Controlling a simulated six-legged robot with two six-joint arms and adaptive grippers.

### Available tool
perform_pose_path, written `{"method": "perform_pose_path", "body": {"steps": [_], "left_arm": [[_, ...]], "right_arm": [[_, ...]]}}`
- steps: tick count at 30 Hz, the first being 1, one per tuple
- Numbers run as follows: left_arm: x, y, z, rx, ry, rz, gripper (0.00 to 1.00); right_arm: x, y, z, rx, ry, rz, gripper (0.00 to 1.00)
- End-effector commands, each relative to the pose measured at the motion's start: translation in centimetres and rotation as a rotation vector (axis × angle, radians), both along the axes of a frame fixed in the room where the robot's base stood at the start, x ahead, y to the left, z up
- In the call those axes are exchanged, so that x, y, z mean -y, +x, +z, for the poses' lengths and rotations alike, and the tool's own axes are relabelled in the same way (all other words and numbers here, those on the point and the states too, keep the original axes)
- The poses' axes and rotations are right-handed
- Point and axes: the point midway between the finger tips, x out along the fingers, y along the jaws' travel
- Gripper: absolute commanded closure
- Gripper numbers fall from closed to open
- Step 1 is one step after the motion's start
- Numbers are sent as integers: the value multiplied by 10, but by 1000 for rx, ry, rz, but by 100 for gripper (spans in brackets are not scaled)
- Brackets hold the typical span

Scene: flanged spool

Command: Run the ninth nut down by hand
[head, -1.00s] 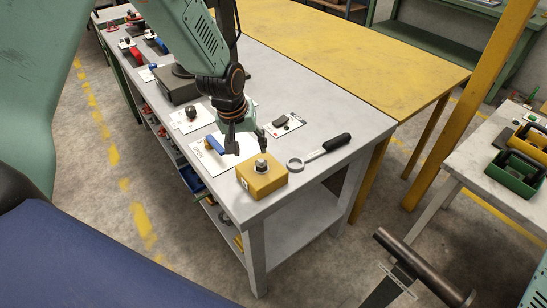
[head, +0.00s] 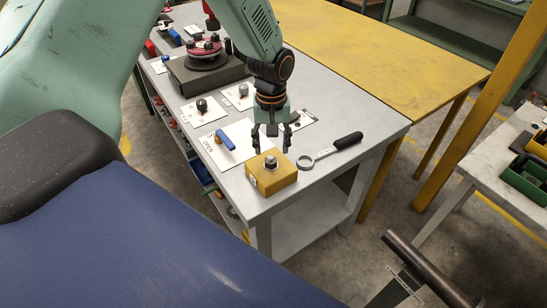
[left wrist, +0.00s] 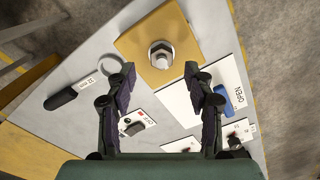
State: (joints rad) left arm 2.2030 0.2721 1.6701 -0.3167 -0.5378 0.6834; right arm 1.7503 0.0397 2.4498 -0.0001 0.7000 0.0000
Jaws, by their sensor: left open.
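A metal nut on a stud (head: 270,162) stands on top of a yellow block (head: 284,180) at the bench's near corner. It also shows in the left wrist view (left wrist: 160,55), seen from above. My left gripper (head: 271,149) is open and empty, with fingers pointing down just above and behind the nut in the head view. In the wrist view the nut lies just beyond the gap between the fingertips (left wrist: 160,72), with no visible contact. A reddish flange (head: 205,52) with several nuts sits on a dark box farther back. My right gripper is out of view.
A ring-headed tool with a black handle (head: 348,141) lies right of the block. A card marked OPEN (head: 209,150) with a blue-handled part (head: 226,140) lies to its left. More cards with small parts lie behind. A dark bar (head: 425,268) shows at bottom right.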

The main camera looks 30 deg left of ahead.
Motion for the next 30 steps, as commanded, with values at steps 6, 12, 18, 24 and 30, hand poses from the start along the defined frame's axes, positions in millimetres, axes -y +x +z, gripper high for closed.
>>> {"method": "perform_pose_path", "body": {"steps": [6,12,18,24,30], "left_arm": [[0,0,-36,-2,0,0,47],[1,1,-53,0,0,-3,47],[1,2,-56,1,0,-4,47],[1,2,-55,1,0,-5,54],[1,2,-55,1,0,-5,71]], "right_arm": [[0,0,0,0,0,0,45],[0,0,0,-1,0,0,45],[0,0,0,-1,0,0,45],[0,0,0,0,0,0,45],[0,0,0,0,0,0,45]]}}
